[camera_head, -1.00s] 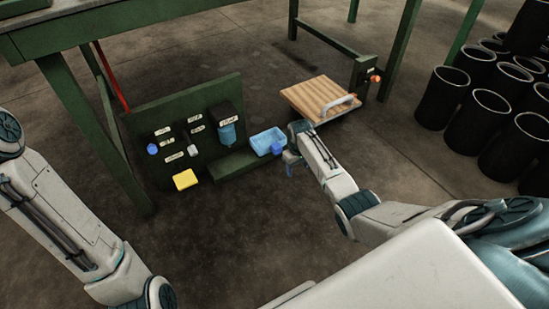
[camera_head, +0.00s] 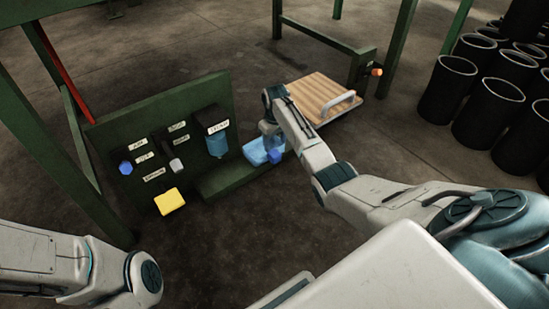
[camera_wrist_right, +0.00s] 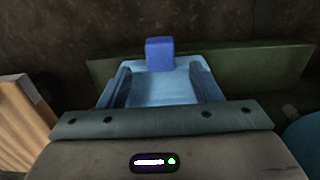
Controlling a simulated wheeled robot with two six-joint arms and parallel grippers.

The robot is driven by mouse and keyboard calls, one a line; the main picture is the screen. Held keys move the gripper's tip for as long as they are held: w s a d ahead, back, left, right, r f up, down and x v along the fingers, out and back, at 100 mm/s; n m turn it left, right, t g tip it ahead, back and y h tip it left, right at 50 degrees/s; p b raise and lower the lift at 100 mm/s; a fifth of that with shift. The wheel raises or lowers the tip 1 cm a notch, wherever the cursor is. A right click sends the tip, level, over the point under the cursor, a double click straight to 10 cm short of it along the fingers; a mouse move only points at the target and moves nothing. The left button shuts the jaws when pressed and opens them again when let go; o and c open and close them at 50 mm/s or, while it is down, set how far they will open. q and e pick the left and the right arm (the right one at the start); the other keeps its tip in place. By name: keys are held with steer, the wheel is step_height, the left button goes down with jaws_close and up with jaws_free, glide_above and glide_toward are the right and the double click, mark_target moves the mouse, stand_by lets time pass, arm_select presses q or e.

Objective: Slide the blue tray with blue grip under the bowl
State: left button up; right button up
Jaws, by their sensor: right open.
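The light blue tray (camera_head: 255,152) sits on the right end of a low green ledge. Its darker blue block grip (camera_head: 276,156) is at its right side. My right gripper (camera_head: 268,130) is over the tray and partly hides it. In the right wrist view the open fingers (camera_wrist_right: 160,88) stand apart over the tray, and the blue grip (camera_wrist_right: 160,54) lies beyond them, not held. A blue rounded vessel (camera_head: 217,144), which may be the bowl, hangs below a dark labelled box on the panel, left of the tray. My left gripper is out of view.
A wooden board with a metal handle (camera_head: 320,97) lies right of the tray. Black cylinders (camera_head: 448,88) stand far right. The floor in front is clear.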

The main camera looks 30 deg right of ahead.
mark_target(275, 154)
step_height(275, 154, down, 7)
steer(key=b, duration=0.4)
steer(key=shift+f, duration=0.2)
